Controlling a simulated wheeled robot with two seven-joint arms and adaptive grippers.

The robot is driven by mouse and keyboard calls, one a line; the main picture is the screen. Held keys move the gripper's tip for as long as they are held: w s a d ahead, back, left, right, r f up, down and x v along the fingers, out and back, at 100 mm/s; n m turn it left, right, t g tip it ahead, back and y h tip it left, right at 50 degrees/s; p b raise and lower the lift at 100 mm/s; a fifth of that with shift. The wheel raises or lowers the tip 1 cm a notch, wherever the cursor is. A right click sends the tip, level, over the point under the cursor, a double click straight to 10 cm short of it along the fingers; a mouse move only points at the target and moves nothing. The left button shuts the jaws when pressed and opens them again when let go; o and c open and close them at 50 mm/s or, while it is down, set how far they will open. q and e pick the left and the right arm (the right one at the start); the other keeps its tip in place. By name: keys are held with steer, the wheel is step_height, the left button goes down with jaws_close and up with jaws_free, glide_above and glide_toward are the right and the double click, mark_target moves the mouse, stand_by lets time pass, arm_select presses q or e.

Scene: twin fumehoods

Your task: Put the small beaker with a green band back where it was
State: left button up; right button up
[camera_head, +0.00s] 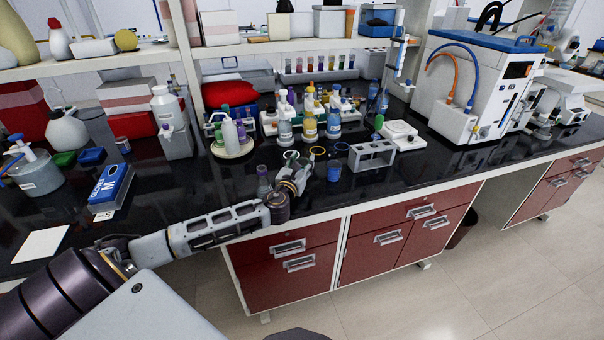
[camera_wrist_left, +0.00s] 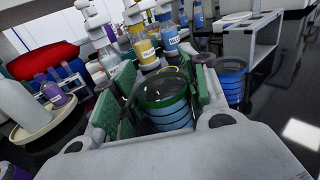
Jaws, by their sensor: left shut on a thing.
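The small beaker with a green band (camera_wrist_left: 166,104) is between the fingers of my left gripper (camera_wrist_left: 160,98) in the left wrist view. Its green band runs round the top and its body looks bluish. In the head view my left gripper (camera_head: 297,168) is over the front part of the black bench and mostly hides the beaker. I cannot tell whether the beaker touches the bench. A thin green ring shows just beyond the gripper (camera_head: 291,155); I cannot tell whether it is the beaker's rim or a mark. My right gripper is in neither view.
A blue beaker (camera_head: 334,173) stands close right of the gripper. A yellow ring (camera_head: 317,151) and a blue ring (camera_head: 342,146) lie beyond. A grey rack (camera_head: 373,155) is to the right, a round tray with bottles (camera_head: 233,151) to the left. Labelled bottles (camera_head: 309,127) stand behind.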

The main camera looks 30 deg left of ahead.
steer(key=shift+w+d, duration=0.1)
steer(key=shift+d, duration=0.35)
arm_select(q)
steer(key=shift+f, duration=1.45)
steer(key=shift+f+b, duration=0.3)
steer(key=shift+f, duration=0.15)
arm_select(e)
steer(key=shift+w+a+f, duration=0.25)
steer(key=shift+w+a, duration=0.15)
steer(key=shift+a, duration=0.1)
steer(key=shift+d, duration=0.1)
